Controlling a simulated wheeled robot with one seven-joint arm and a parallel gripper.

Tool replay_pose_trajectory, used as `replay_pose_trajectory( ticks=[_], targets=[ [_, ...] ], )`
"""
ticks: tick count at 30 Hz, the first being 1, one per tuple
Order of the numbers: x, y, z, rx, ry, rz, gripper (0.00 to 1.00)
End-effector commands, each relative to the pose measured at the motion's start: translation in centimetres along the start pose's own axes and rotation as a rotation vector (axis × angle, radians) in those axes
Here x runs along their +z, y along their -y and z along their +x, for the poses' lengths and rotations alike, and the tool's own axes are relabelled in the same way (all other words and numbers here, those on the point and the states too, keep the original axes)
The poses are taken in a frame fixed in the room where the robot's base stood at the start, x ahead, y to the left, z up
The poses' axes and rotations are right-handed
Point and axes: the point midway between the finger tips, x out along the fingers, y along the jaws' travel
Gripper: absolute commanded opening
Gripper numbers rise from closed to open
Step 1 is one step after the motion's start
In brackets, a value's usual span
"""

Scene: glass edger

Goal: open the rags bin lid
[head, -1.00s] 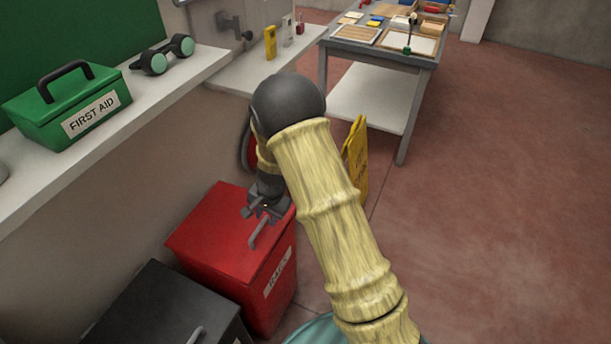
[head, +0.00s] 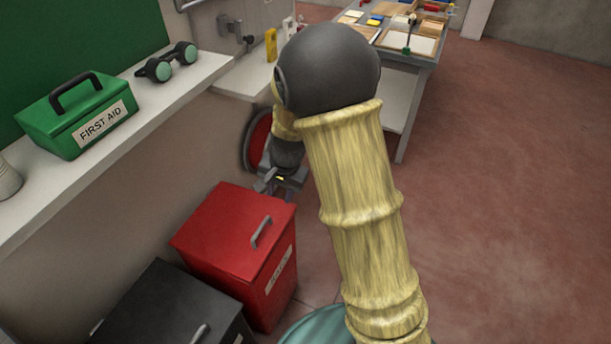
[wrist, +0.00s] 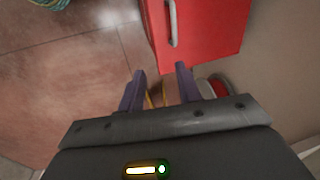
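The red rags bin (head: 222,243) stands against the wall beside a black bin, and its lid looks shut. A grey bar handle (head: 261,232) sits at the lid's front edge. The label on its front face is seen at a slant. My gripper (head: 272,187) is just past the bin's far edge, apart from the handle, partly behind my arm. In the wrist view my gripper (wrist: 160,76) has its two fingers apart with nothing between them. The red bin (wrist: 213,28) and its handle (wrist: 173,24) show ahead of the fingers, to the right of centre.
A black bin (head: 165,305) stands in front of the red one. A shelf (head: 50,195) with a green first aid box (head: 80,118) runs along the left wall. A worktable (head: 420,62) stands at the back. The floor to the right is clear.

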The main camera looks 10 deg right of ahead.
Motion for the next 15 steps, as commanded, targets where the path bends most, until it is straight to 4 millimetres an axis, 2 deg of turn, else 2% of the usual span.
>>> replay_pose_trajectory(
  ticks=[1,15],
  targets=[
    [0.1,-0.3,-1.1,0.0,-0.004,-0.012,0.34],
    [1.5,-3.8,-7.7,0.016,-0.036,-0.162,0.34]
  ],
)
